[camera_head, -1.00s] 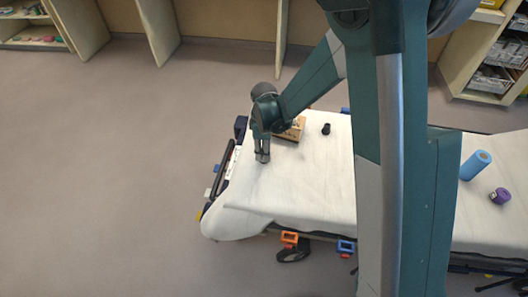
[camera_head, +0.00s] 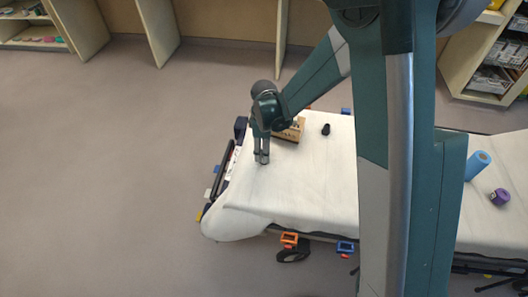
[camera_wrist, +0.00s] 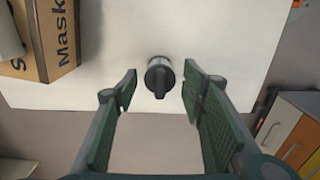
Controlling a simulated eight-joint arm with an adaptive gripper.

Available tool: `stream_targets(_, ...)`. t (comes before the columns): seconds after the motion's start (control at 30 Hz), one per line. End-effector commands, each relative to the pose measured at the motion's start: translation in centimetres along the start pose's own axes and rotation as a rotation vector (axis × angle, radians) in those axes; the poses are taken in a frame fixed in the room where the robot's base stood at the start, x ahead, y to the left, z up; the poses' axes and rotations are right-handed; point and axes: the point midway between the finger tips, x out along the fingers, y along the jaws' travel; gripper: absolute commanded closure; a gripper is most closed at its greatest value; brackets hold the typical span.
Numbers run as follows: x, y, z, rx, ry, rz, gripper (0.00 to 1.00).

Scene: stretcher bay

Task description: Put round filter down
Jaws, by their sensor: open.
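The round filter (camera_wrist: 160,77), a small dark cylinder with a pale ring and a black ridge on top, rests on the white sheet (camera_wrist: 200,40) in the wrist view. My gripper (camera_wrist: 158,90) is open, with one green finger on each side of the filter and a visible gap at both sides. In the head view my gripper (camera_head: 262,160) points down at the left end of the sheet-covered stretcher (camera_head: 300,190). The filter is hardly made out there between the fingers.
A cardboard box marked "Mask" (camera_wrist: 48,40) stands close on the left in the wrist view; it shows behind my gripper in the head view (camera_head: 291,132). A small black object (camera_head: 326,129), a blue roll (camera_head: 477,164) and a purple roll (camera_head: 500,197) are farther right. The sheet's front is clear.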

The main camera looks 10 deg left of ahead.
Motion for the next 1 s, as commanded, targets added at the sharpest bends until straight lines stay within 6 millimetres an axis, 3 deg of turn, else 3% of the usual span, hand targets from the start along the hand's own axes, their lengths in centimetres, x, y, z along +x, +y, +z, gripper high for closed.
stream_targets(0.6, -9.1, 0.0, 0.0, 0.0, 0.0, 0.0, 0.59)
stream_targets(1.0, -10.7, 0.0, 0.0, 0.0, 0.0, 0.0, 0.59)
